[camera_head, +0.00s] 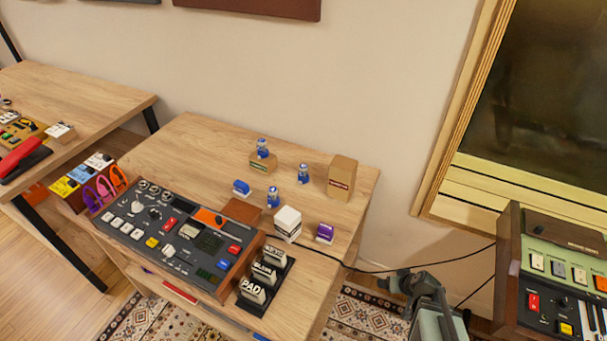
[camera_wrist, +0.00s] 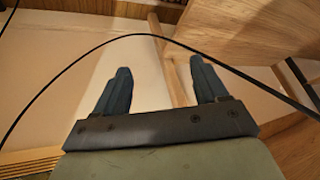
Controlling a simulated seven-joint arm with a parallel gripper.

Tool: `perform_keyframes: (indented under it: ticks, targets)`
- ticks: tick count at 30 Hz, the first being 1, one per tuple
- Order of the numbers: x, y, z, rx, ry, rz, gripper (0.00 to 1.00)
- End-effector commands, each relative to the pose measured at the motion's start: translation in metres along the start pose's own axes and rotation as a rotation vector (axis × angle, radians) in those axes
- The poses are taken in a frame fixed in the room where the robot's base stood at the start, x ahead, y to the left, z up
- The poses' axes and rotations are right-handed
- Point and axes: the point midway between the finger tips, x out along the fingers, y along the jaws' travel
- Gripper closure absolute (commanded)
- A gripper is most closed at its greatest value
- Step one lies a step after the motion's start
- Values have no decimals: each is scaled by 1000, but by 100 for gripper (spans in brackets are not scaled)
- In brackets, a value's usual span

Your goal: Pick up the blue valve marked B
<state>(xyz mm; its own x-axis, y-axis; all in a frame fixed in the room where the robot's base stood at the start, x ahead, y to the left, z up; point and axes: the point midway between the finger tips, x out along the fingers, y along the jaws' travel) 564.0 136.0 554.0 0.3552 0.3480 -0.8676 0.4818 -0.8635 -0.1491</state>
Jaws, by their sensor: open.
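Several small blue valve-like pieces are on the wooden table in the head view. One blue piece (camera_head: 262,148) is at the back, on or just behind a low brown box. Another blue piece (camera_head: 303,173) stands to its right, a third (camera_head: 274,197) stands nearer the front, and a squat blue one (camera_head: 241,187) sits to the left. Their letters are too small to read, so I cannot tell which is B. My gripper (camera_head: 391,283) is beyond the table's right side, apart from them all. In the wrist view my gripper (camera_wrist: 159,78) is open and empty.
A brown carton (camera_head: 342,176), white block stack (camera_head: 288,223) and purple piece (camera_head: 325,233) stand near the blue pieces. A control console (camera_head: 178,238) and black rack (camera_head: 265,283) fill the front. A black cable (camera_head: 370,270) runs near my gripper. A keyboard (camera_head: 560,265) is right.

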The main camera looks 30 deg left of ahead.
Motion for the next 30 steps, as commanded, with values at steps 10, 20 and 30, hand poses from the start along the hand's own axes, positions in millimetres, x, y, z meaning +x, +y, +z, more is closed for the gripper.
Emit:
perform_keyframes:
  ticks: [10, 20, 30]
  targets:
    - [-60, -15, -174, -208, 439, 123, 28]
    - [-147, -37, -302, -331, 760, 302, 28]
    - [-194, -66, -368, -426, 884, 383, 28]
